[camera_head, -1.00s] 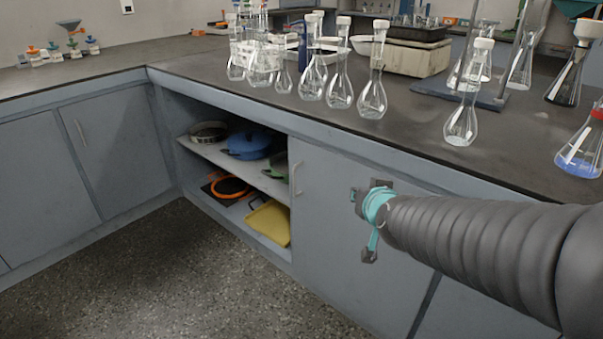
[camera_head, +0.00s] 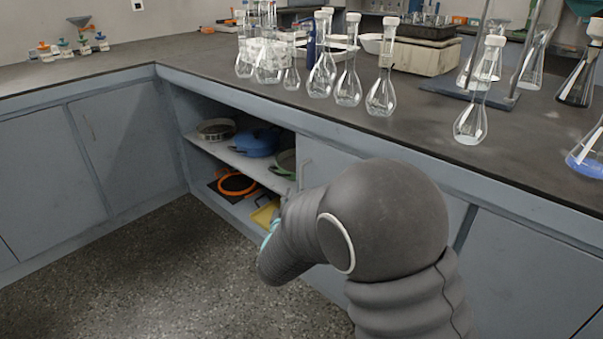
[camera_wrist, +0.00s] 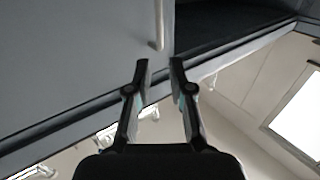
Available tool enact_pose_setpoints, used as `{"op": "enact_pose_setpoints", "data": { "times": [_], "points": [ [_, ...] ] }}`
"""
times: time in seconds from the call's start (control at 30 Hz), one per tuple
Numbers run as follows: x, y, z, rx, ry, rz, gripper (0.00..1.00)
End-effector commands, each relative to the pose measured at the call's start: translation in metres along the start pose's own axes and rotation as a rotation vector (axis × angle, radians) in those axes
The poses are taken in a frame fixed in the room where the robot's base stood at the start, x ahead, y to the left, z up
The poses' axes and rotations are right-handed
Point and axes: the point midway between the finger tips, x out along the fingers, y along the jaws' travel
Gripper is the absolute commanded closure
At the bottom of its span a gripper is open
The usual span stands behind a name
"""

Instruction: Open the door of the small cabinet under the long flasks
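The small cabinet's grey-blue door (camera_head: 335,166) is under the counter, below the long-necked flasks (camera_head: 382,97). It looks closed. Its upright pale handle (camera_head: 305,172) is near the door's left edge, beside the open shelf bay. In the wrist view the handle (camera_wrist: 159,25) hangs on the door (camera_wrist: 75,50) near its edge, just beyond my fingertips and in line with the gap between them. My gripper (camera_wrist: 159,64) is open and empty, apart from the handle.
The open bay left of the door holds a blue pot (camera_head: 255,142), an orange-rimmed pan (camera_head: 237,184) and a yellow tray (camera_head: 265,214). Glassware lines the countertop (camera_head: 420,135) above, including a flask near its front edge (camera_head: 470,122). The speckled floor (camera_head: 170,270) in front is clear.

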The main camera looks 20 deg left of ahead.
Motion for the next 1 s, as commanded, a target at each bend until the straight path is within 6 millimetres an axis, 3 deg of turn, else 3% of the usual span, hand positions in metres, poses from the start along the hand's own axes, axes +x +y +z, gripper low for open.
{"op": "enact_pose_setpoints", "data": {
  "times": [0.4, 0.6, 1.0],
  "points": [
    [0.077, 0.001, 0.000, 0.000, -0.002, 0.001, 0.79],
    [0.105, 0.001, 0.000, 0.001, -0.001, 0.001, 0.79],
    [0.119, 0.000, 0.000, 0.000, -0.002, -0.001, 0.79]
  ]
}}
